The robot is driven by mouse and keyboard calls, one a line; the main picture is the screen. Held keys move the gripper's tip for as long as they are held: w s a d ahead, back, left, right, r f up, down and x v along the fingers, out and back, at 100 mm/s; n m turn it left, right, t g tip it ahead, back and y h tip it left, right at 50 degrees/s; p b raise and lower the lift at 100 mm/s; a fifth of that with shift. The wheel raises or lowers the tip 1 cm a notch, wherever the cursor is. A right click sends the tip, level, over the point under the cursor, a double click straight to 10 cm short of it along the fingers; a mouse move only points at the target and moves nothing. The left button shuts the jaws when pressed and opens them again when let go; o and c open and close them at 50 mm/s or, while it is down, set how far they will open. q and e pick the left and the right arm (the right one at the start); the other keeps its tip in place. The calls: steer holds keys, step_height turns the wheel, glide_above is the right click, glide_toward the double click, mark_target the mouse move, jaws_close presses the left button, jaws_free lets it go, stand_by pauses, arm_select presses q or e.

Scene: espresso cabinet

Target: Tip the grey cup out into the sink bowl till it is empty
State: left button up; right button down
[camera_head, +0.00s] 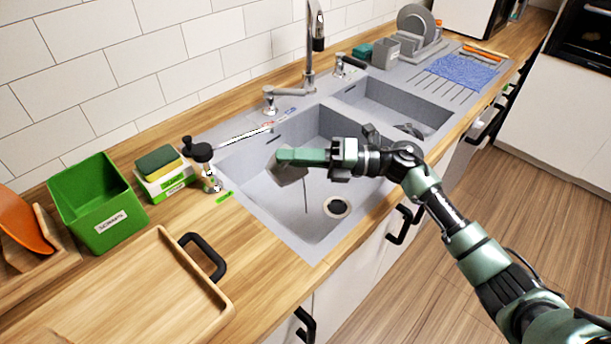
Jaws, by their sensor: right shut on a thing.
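My right gripper (318,156) reaches in from the right over the near sink bowl (325,230). It is shut on the grey cup (287,172), which is tilted within the bowl's outline. The gripper's fingers cover the cup's upper part, and I cannot see inside it. A thin dark line runs down just right of the cup; I cannot tell whether it is liquid. The round drain (337,207) shows in the bowl floor to the lower right of the cup. My left gripper is out of view.
The faucet (312,50) rises behind the bowls. A second bowl (400,105) and a drainboard with a blue cloth (461,71) lie beyond. At left are a green scraps bin (100,205), sponges (160,165) and a wooden tray with a black handle (205,285).

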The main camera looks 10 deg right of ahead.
steer(key=shift+w+d+r+m+y+b, duration=0.2)
steer(key=shift+w+d+m+y+b, duration=0.15)
steer(key=shift+d+b, duration=0.3)
steer(key=shift+w+d+r+m+y+b, duration=0.2)
steer(key=shift+d+m+y+b, duration=0.2)
steer(key=shift+b, duration=0.3)
